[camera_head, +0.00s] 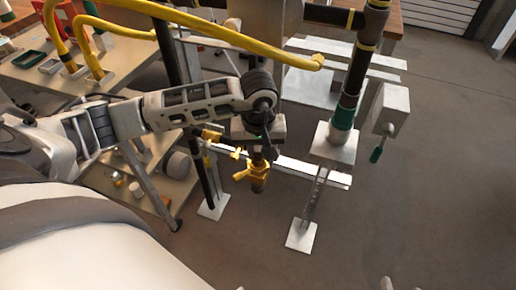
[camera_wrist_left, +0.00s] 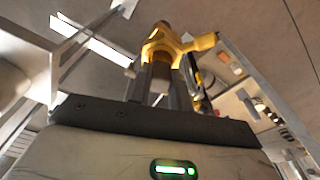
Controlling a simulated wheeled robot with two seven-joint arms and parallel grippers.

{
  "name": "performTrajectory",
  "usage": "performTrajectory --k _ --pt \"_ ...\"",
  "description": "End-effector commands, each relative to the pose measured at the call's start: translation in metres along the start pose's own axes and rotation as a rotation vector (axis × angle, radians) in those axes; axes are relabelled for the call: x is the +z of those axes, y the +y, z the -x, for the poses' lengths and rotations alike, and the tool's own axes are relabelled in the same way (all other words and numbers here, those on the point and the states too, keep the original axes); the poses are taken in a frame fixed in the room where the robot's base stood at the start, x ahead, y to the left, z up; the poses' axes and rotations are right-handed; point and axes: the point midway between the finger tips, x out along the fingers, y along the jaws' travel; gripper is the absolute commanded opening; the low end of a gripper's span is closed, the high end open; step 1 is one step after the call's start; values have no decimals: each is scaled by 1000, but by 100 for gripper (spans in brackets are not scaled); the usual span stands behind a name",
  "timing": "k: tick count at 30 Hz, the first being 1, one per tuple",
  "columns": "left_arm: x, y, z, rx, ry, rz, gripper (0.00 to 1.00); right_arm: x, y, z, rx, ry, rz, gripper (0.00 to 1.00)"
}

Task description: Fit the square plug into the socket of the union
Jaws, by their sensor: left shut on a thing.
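My left gripper (camera_head: 262,150) points down over a brass fitting with a yellow side branch, which I take to be the union (camera_head: 258,177). In the left wrist view the brass union (camera_wrist_left: 166,46) shows at the far end of the two dark fingers (camera_wrist_left: 165,80). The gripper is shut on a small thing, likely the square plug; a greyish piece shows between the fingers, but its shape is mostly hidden. I cannot tell whether it is inside the socket.
Black pipes, one with a green sleeve (camera_head: 343,118), stand on steel plates to the right. Yellow hoses (camera_head: 230,38) cross above my left arm. A bench (camera_head: 30,72) is at left.

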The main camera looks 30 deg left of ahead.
Motion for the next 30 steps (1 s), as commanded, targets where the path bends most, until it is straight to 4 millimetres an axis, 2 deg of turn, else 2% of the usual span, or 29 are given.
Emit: performTrajectory --k 2,3,5,13,17,30 --pt "0 0 -4 1 1 0 0 2 0 -2 0 3 1 48" --pt "0 0 -3 0 0 0 28 0 0 -1 0 4 1 48" --pt "0 0 -2 0 0 0 42 0 0 -1 0 5 2 48" --pt "0 0 -1 0 0 0 42 -2 0 0 -1 6 2 48" --pt "-1 0 7 2 2 0 42 -4 -1 2 -2 5 0 48" --pt "-1 0 94 2 4 -1 42 -3 -1 3 -1 -6 -4 48"
